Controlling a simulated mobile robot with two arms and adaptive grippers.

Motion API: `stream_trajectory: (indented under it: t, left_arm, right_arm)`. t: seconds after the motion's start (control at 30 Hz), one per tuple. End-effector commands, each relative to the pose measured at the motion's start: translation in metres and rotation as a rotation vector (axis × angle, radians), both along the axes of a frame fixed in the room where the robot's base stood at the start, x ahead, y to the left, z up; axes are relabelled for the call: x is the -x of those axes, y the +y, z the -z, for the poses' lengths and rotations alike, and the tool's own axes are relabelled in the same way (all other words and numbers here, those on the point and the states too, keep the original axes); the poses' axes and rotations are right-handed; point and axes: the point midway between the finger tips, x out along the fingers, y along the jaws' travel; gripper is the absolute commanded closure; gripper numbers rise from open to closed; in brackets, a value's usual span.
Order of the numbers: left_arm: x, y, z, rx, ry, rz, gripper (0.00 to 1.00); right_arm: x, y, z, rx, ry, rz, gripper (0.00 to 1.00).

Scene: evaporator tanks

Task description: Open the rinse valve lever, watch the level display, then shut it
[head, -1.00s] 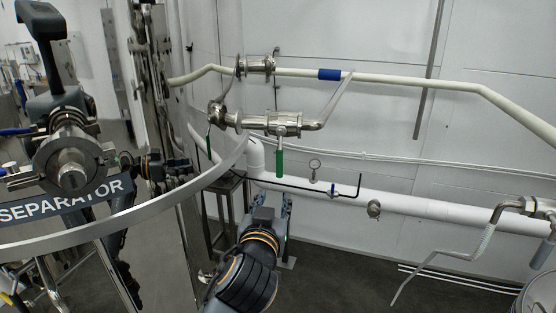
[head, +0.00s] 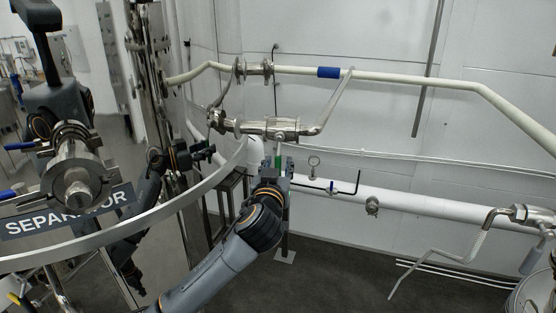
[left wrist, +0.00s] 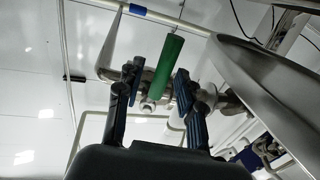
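The green valve lever (head: 279,161) hangs below a steel valve body on the pipe assembly (head: 268,127). My left gripper (head: 278,169) has come up from below and its fingers stand on either side of the lever. In the left wrist view the green handle (left wrist: 168,62) shows between the two blue-padded fingers (left wrist: 156,76), with a visible gap at each side. The left gripper is open and holds nothing. I cannot make out a level display in either view.
A curved steel rim (head: 165,212) sweeps across the left, close to my left arm. A cranked pipe (head: 440,252) stands at right. The floor between is clear.

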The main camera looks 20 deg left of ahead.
Motion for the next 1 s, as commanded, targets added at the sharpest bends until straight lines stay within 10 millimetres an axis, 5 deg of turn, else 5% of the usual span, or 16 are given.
stream_trajectory:
  t: [0.37, 0.57, 1.0]
  left_arm:
    - [-0.0067, 0.0011, 0.0007, -0.001, 0.000, 0.001, 0.63]
    - [-0.0065, 0.0011, 0.0007, -0.001, 0.000, 0.000, 0.99]
    - [-0.0102, 0.0034, 0.0025, 0.017, -0.001, -0.001, 1.00]
  right_arm:
    - [0.0013, 0.0031, -0.0018, -0.003, 0.003, -0.001, 1.00]
    - [0.0020, 0.0054, -0.0017, -0.006, 0.003, -0.001, 1.00]
    - [0.0023, 0.0053, 0.0017, -0.006, 0.003, -0.001, 1.00]
